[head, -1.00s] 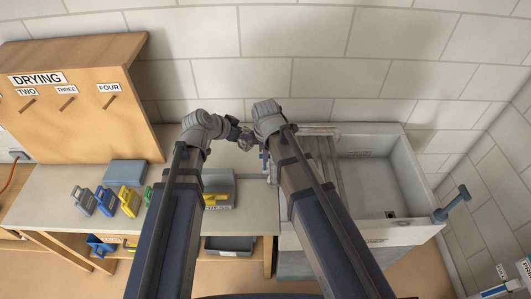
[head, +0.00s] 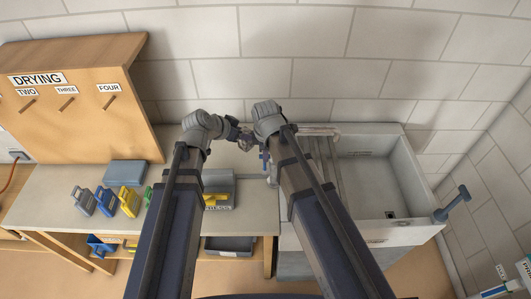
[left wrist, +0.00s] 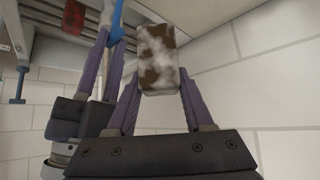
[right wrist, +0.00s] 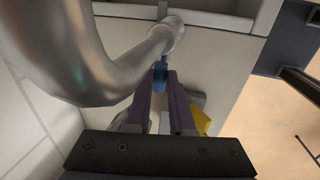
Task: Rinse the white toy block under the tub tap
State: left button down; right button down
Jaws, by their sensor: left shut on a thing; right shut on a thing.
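My left gripper (left wrist: 157,90) is shut on the white toy block (left wrist: 157,58), which has large brown patches. In the head view my left gripper (head: 245,140) is near the back wall, left of the tub (head: 407,160). My right gripper (right wrist: 160,85) is shut on a small blue piece (right wrist: 160,72), which looks like part of the tap; its shape is mostly hidden. A thick chrome pipe (right wrist: 110,75), seemingly the tap spout, curves close by. The left wrist view also shows my right gripper (left wrist: 114,45) beside the block, apart from it. I see no water clearly.
The tub's basin is empty, with a dark drain (head: 390,214) and a blue lever (head: 453,203) at its right. A wooden drying board (head: 75,100) stands at the left.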

jog(key=shift+s, duration=0.1)
dwell(0.3)
pick_arm(q)
jog(key=shift+f+b, duration=0.4)
pick_arm(e)
jog(key=s, duration=0.2)
jog(key=shift+s+f, duration=0.35)
jog(key=c, duration=0.8)
grip_release()
pick_arm(q)
jog(key=shift+r, duration=0.15)
pick_arm(e)
jog(key=shift+r, duration=0.1)
pick_arm(q)
notch_tip(320, 180, up, 12)
jog(key=p, duration=1.2)
pick_arm(e)
jog(key=r, duration=0.4)
jog(key=s+r, duration=0.1)
jog(key=r, duration=0.2)
jog(key=s+r, duration=0.1)
jog(key=r, duration=0.3)
jog(key=shift+s+r, duration=0.15)
jog(key=shift+r, duration=0.2)
pick_arm(q)
jog(key=shift+f, duration=0.2)
pick_arm(e)
jog(key=shift+f, duration=0.1)
